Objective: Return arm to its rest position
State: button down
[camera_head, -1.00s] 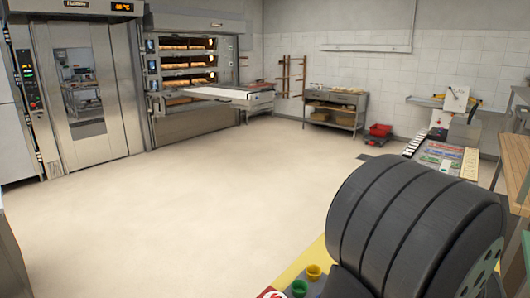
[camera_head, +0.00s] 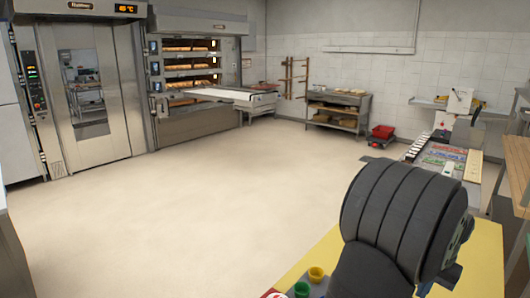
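My arm shows in the camera_head view as a large black ribbed link at the lower right, above a yellow surface (camera_head: 480,262). My gripper is not in the picture, so I cannot see its fingers or whether it holds anything.
A deck oven (camera_head: 190,70) with loaves on several decks stands at the back. A tall steel oven (camera_head: 93,90) is at the left. A rack table (camera_head: 338,110), a red bin (camera_head: 382,131) and a long bench (camera_head: 440,160) are at the right. The floor (camera_head: 200,210) is wide and clear.

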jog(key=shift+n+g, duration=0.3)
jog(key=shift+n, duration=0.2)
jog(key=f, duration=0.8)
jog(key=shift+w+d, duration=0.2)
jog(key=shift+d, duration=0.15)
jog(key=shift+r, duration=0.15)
